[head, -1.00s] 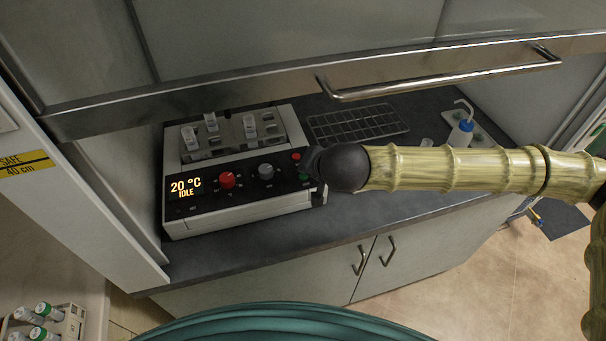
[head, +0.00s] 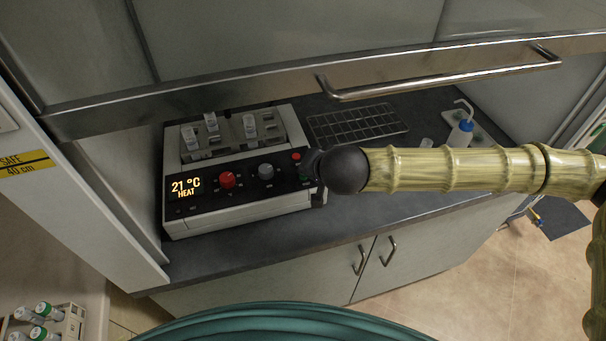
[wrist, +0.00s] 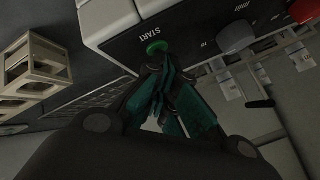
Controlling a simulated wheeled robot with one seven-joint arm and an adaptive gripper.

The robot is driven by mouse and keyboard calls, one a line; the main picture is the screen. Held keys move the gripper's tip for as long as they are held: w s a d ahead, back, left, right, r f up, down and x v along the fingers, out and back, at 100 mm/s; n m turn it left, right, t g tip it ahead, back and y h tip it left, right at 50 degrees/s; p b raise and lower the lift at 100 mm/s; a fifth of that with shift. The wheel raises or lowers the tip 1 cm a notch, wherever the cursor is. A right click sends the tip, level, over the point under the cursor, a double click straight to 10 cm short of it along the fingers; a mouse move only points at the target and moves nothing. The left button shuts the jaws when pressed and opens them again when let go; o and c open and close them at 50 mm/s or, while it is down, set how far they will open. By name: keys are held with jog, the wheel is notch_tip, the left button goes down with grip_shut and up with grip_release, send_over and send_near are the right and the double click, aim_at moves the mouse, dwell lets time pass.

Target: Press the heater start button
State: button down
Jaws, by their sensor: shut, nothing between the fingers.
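The heater block (head: 245,205) stands on the dark bench inside the hood. Its display (head: 186,187) reads 21 °C and HEAT. The green start button (wrist: 155,47), under the word START, shows in the wrist view. My gripper (wrist: 160,72) is shut and empty, with its teal fingertips at the lower edge of the button; I cannot tell whether they touch it.
A red knob (head: 227,180), a grey knob (head: 266,172) and a small red button (head: 296,156) share the panel. Vials stand in the block's top. The sash handle (head: 440,76) crosses above.

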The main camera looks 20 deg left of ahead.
jog(key=shift+r, duration=0.15)
jog(key=shift+r+p, duration=0.65)
jog(key=shift+p, duration=0.25)
notch_tip(320, 180, up, 5)
jog(key=p, duration=0.4)
jog(key=shift+p, duration=0.35)
jog(key=shift+f, duration=0.1)
dwell(0.4)
notch_tip(320, 180, down, 3)
jog(key=b, duration=0.3)
jog(key=shift+r, duration=0.2)
jog(key=shift+a, duration=0.1)
jog(key=shift+s+r+b, duration=0.1)
jog(key=shift+s+b, duration=0.05)
jog(key=shift+b, duration=0.45)
